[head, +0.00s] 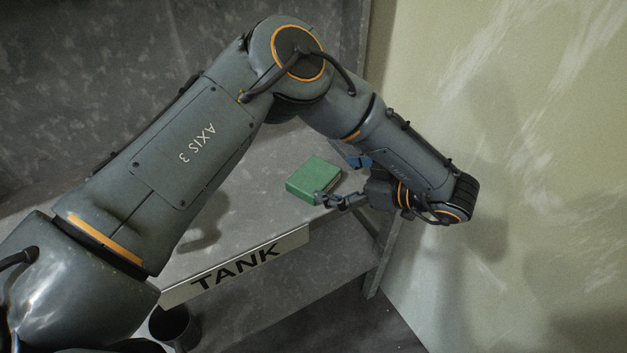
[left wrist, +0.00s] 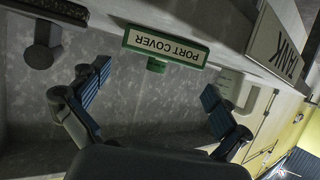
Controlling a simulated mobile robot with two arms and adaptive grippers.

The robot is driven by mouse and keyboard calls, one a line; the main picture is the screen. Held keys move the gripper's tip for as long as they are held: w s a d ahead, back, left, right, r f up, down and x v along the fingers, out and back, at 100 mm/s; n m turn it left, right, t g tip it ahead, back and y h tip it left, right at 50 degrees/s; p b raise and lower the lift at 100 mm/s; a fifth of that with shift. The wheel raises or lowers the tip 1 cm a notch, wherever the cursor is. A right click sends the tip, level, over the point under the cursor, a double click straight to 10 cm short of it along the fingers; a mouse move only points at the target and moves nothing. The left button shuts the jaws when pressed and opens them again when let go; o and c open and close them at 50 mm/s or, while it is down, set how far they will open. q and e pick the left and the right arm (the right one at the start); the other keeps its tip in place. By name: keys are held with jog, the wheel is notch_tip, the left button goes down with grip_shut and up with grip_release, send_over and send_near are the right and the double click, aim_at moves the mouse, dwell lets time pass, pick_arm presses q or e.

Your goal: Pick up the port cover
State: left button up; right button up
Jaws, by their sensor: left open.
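The port cover (left wrist: 165,47) is a green-framed block with a white label, upside down in the left wrist view, with a small green tab at its lower edge. In the head view a green block (head: 313,177), which looks like the same cover, lies on the grey table near its right end. My left gripper (head: 340,181) is open beside the block's right side. In the left wrist view its blue-padded fingers (left wrist: 155,98) are spread wide, with the cover beyond them and nothing between them. My right gripper is not in view.
The grey table (head: 235,235) carries a TANK sign (head: 236,268) on its front edge. A dark pail (head: 175,327) stands below at the lower left. A pale wall (head: 500,100) rises close to my left wrist. A rounded dark knob (left wrist: 41,55) shows in the left wrist view.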

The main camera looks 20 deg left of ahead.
aim_at(315, 175)
pick_arm(q)
jog(key=shift+f+b+x, duration=0.2)
jog(key=shift+b+x, duration=0.15)
jog(key=shift+x, duration=2.8)
jog(key=shift+d, duration=0.15)
jog(key=c, duration=1)
jog(key=shift+o, duration=0.2)
jog(key=shift+r, duration=0.15)
